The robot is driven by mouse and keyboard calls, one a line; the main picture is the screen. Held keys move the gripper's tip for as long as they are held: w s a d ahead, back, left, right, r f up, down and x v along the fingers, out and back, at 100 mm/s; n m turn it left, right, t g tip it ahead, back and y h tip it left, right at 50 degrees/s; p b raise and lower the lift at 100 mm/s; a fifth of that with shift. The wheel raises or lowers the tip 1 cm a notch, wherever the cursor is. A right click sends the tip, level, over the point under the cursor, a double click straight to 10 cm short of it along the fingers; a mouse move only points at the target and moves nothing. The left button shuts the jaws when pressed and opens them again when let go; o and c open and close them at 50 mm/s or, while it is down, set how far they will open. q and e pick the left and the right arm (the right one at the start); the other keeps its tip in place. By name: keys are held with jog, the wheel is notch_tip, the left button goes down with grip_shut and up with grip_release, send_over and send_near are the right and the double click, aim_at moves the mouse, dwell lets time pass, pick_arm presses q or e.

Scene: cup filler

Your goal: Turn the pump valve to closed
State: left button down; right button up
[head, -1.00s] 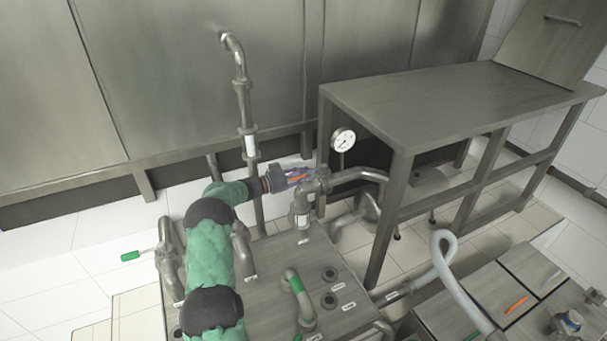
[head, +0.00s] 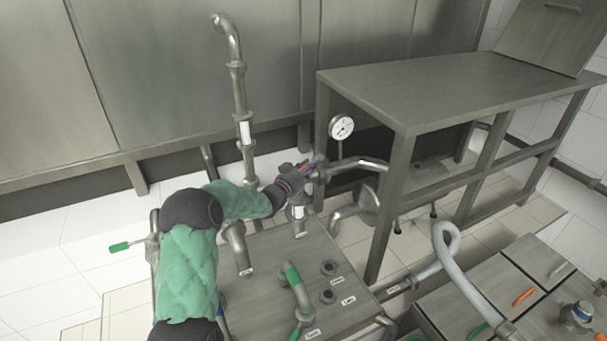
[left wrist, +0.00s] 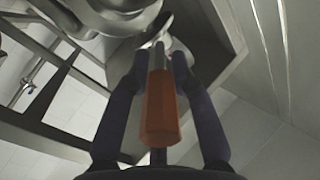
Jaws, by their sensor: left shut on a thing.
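The valve's orange handle (left wrist: 160,108) lies lengthwise between the two dark fingers of my left gripper (left wrist: 158,68) in the left wrist view. Its metal stem runs on toward a pipe fitting at the top. In the head view my left gripper (head: 310,170) is at the pipe junction below the gauge and is shut on the handle. The handle and much of the valve body are mostly hidden there by the gripper. My right gripper is not in view.
A round pressure gauge (head: 341,127) stands just behind the gripper. A steel table (head: 440,85) is close on the right. A bent pipe with a green handle (head: 293,277) rises from the metal box top (head: 265,268). Another green handle (head: 119,247) is at the left.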

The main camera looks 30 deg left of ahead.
pick_arm(q)
jog(key=shift+w+d+r+n+y+b, duration=0.1)
jog(key=shift+d+n+y+b, duration=0.4)
jog(key=shift+y+b, duration=0.35)
jog(key=shift+d+n+y+b, duration=0.4)
jog(key=shift+n+y+b, duration=0.2)
jog(key=shift+y+b, duration=0.2)
jog(key=w+d+n+g+y+p, duration=0.3)
jog(key=d+n+g+y+p, duration=0.2)
jog(key=n+g+y, duration=0.3)
jog(key=r+n+y, duration=0.1)
jog(key=y, duration=0.3)
jog(key=shift+w+n+g, duration=0.3)
jog(key=shift+w+n, duration=0.05)
jog(key=shift+n, duration=0.05)
jog(key=shift+y+p, duration=0.25)
jog(key=shift+p, duration=0.05)
jog(key=c, duration=1)
grip_release()
jog(key=shift+w+f, duration=0.1)
jog(key=shift+f, duration=0.2)
